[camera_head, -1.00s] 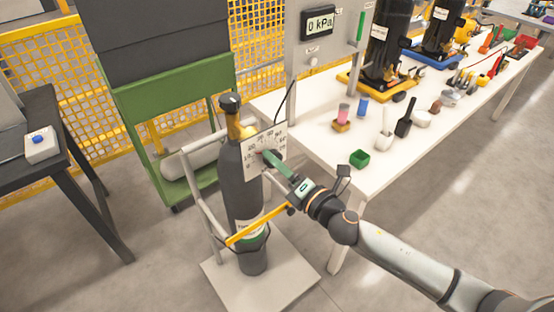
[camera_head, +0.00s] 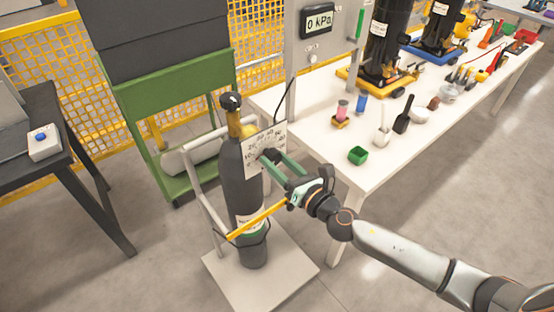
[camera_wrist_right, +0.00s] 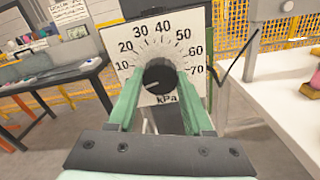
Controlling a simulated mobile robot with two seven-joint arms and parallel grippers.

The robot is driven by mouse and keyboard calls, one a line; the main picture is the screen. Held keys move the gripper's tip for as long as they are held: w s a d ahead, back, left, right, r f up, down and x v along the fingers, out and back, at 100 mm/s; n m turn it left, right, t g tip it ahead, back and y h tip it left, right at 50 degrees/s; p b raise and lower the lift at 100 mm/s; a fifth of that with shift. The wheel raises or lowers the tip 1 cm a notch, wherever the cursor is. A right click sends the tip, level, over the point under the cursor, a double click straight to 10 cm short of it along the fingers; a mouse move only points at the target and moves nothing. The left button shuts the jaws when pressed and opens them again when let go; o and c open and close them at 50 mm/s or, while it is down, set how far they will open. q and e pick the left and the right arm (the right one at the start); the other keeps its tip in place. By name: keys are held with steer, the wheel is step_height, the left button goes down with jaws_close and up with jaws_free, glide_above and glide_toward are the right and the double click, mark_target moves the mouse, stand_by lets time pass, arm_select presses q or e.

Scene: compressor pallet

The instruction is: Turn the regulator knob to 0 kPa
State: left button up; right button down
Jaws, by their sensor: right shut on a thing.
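The regulator's white dial plate (camera_head: 252,160) is by the neck of the dark gas cylinder (camera_head: 243,185). The wrist view shows the dial (camera_wrist_right: 187,32) face-on, with numbers from 10 to 70 and kPa. The round black regulator knob (camera_wrist_right: 160,78) is at its centre; its pale mark seems to point to the lower left. The 0 mark is not visible there. My right gripper (camera_head: 272,160) is shut on the knob, with a green finger on each side in the wrist view (camera_wrist_right: 160,100). My left gripper is not in view.
A green cart (camera_head: 180,95) stands behind the cylinder. A yellow bar (camera_head: 258,220) crosses the cylinder's front.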

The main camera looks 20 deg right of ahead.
steer(key=shift+n, duration=0.3)
steer(key=shift+c, duration=1.5)
jaws_free()
steer(key=b+v, duration=0.3)
steer(key=v, duration=0.9)
steer(key=shift+s, duration=0.25)
steer(key=shift+d, duration=0.1)
